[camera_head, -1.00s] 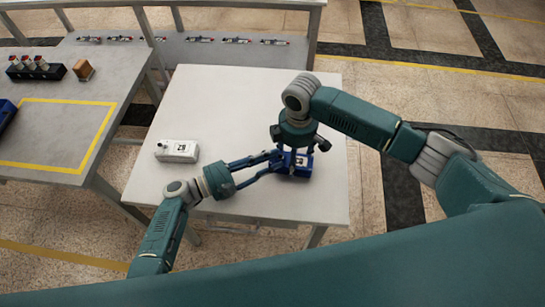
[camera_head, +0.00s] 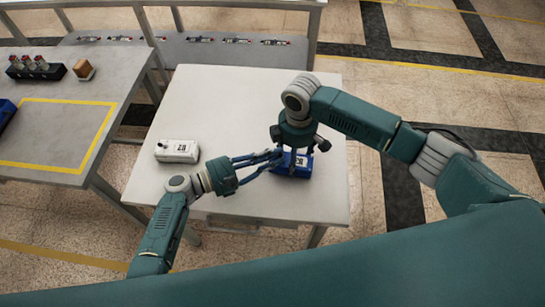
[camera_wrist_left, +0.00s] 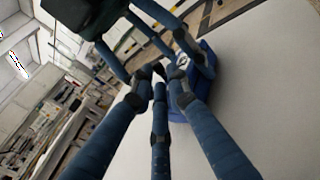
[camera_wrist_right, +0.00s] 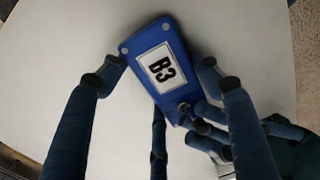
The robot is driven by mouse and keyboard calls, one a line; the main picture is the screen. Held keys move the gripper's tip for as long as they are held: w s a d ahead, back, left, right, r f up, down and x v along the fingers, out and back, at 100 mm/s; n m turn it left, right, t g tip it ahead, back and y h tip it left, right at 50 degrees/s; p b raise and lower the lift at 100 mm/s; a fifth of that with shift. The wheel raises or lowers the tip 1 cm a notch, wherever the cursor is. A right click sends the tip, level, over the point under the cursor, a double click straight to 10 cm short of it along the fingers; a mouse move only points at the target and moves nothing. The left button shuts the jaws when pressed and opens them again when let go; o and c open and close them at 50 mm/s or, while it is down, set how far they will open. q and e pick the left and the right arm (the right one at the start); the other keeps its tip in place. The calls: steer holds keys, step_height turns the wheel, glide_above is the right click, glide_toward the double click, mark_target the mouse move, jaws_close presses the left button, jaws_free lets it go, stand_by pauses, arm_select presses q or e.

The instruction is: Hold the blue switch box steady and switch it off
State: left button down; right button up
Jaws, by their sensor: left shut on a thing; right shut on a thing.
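The blue switch box (camera_head: 305,168) lies on the white table near its right side. In the right wrist view its label reads B3 (camera_wrist_right: 162,68). My right gripper (camera_wrist_right: 160,75) reaches down from above and is shut on the box, with fingers along both sides. My left gripper (camera_head: 277,157) comes in from the left, its fingertips closed together at the box's switch end. They also show in the right wrist view (camera_wrist_right: 200,125), around a small dark part there. The fingers hide most of the switch, so I cannot tell its position.
A white switch box (camera_head: 177,151) stands on the white table (camera_head: 225,105), left of the blue one. A grey bench (camera_head: 55,125) on the left holds a dark rack (camera_head: 36,70) and a brown block (camera_head: 84,70). The table's back half is clear.

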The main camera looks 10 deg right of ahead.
arm_select(q)
steer(key=shift+w+d+r+n+g+y, duration=0.15)
steer(key=shift+w+n+g+y, duration=0.1)
steer(key=shift+n+y, duration=0.25)
steer(key=shift+w+r+n+g+y, duration=0.1)
steer(key=shift+w+n+g+y, duration=0.15)
steer(key=shift+n, duration=0.35)
steer(key=c, duration=1.9)
jaws_free()
steer(key=v, duration=1.2)
